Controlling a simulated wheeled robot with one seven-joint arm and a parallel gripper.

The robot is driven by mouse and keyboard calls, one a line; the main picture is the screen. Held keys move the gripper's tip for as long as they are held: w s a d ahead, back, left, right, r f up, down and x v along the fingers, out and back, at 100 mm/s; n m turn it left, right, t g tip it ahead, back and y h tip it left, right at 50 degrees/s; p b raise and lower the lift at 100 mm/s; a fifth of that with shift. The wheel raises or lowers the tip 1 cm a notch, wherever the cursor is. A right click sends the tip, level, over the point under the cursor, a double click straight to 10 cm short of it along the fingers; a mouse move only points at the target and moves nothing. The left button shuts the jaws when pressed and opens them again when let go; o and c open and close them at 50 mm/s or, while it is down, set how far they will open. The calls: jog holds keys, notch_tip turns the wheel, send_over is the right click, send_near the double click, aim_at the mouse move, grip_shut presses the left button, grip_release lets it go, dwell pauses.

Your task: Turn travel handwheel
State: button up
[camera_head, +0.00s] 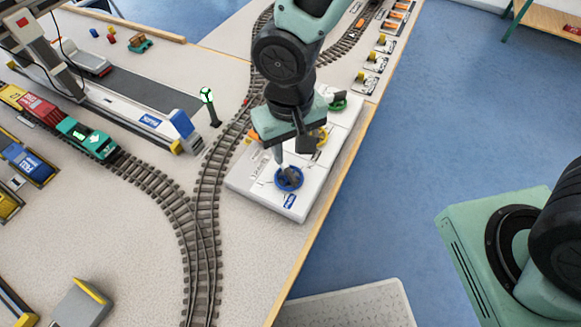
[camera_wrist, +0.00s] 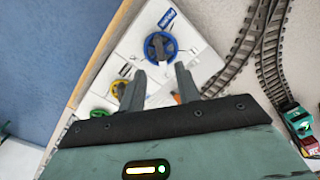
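A white control panel (camera_head: 262,190) at the table's edge carries a blue handwheel (camera_head: 289,179), a yellow handwheel (camera_head: 321,137) and a green handwheel (camera_head: 339,102). I cannot read which one is labelled travel. My gripper (camera_head: 286,163) points down over the panel, close to the blue handwheel and partly hiding the panel. In the wrist view, the two fingers of my gripper (camera_wrist: 160,70) are apart with nothing between them. The blue handwheel (camera_wrist: 160,47) lies just beyond the fingertips; I cannot tell whether they touch it. The yellow handwheel (camera_wrist: 119,89) and green handwheel (camera_wrist: 99,113) are behind the left finger.
Toy railway track (camera_head: 205,215) runs left of the panel, with a green signal (camera_head: 208,98) beside it. A teal locomotive (camera_head: 86,138) and a crane base (camera_head: 150,121) stand further left. The table's wooden edge (camera_head: 325,205) borders open blue floor on the right.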

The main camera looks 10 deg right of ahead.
aim_at(290, 172)
notch_tip(290, 172, down, 8)
jog(key=shift+r, duration=0.2)
jog(key=shift+c, duration=0.3)
grip_shut()
